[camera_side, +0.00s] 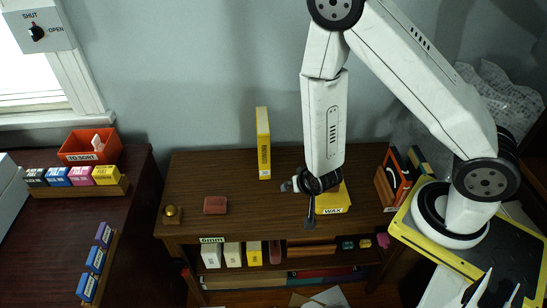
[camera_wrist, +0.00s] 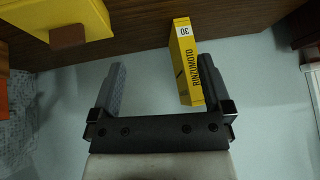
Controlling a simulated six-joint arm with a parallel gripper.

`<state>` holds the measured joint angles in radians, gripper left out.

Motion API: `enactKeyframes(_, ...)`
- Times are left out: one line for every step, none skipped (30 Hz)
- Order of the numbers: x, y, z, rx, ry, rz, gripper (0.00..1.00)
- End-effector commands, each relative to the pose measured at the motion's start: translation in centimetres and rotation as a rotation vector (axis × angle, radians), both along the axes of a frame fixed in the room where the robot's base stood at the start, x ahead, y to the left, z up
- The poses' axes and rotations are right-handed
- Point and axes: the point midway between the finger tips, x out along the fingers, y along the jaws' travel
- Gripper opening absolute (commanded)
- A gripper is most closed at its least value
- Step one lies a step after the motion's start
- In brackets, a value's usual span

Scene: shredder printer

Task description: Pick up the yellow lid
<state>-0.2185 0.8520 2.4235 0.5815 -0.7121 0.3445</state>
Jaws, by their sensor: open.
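The yellow box labelled WAX (camera_side: 334,209) stands on the brown table, partly hidden behind my gripper in the side view. Its yellow top (camera_side: 338,193) seems to be the lid. In the wrist view the yellow lid (camera_wrist: 35,14) is at the upper left, cut off by the edge, with a brown block-like handle (camera_wrist: 68,35) on it. My gripper (camera_wrist: 163,72) is open and empty. The lid lies outside the fingers, beyond the left one. In the side view my gripper (camera_side: 301,200) hangs just left of and in front of the WAX box.
A tall yellow box (camera_side: 263,143) stands at the table's back; it shows between my fingertips in the wrist view (camera_wrist: 186,62), apparently farther away. A red block (camera_side: 215,205) and a brass knob (camera_side: 171,212) are at left. An orange holder (camera_side: 393,178) stands right. The table's middle is clear.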

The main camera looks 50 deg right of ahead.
Motion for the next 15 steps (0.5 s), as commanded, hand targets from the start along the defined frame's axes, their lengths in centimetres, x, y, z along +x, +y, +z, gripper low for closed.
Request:
enactKeyframes(-0.5,-0.3,-0.9,-0.022,-0.011,-0.022,1.00)
enactKeyframes(-0.7,-0.6,-1.3,-0.035,-0.022,-0.037,1.00)
enactKeyframes(-1.1,-0.9,-1.8,-0.053,-0.037,-0.055,1.00)
enactKeyframes(-1.3,-1.2,-2.2,-0.068,-0.050,-0.069,1.00)
enactKeyframes(-1.6,-1.5,-2.5,-0.083,-0.060,-0.080,1.00)
enactKeyframes(-1.9,-1.8,-3.0,-0.104,-0.078,-0.096,1.00)
enactKeyframes(-2.2,-2.1,-3.3,-0.119,-0.091,-0.107,1.00)
enactKeyframes(-2.5,-2.4,-3.5,-0.136,-0.103,-0.117,1.00)
enactKeyframes(-2.9,-2.8,-3.9,-0.160,-0.121,-0.130,1.00)
enactKeyframes(-3.2,-3.1,-4.1,-0.177,-0.133,-0.138,1.00)
enactKeyframes(-3.6,-3.4,-4.4,-0.195,-0.147,-0.145,1.00)
enactKeyframes(-4.0,-3.8,-4.6,-0.220,-0.166,-0.154,1.00)
enactKeyframes(-4.4,-4.1,-4.8,-0.238,-0.180,-0.160,1.00)
enactKeyframes(-4.7,-4.4,-5.0,-0.258,-0.194,-0.165,1.00)
enactKeyframes(-5.2,-4.8,-5.2,-0.283,-0.214,-0.170,1.00)
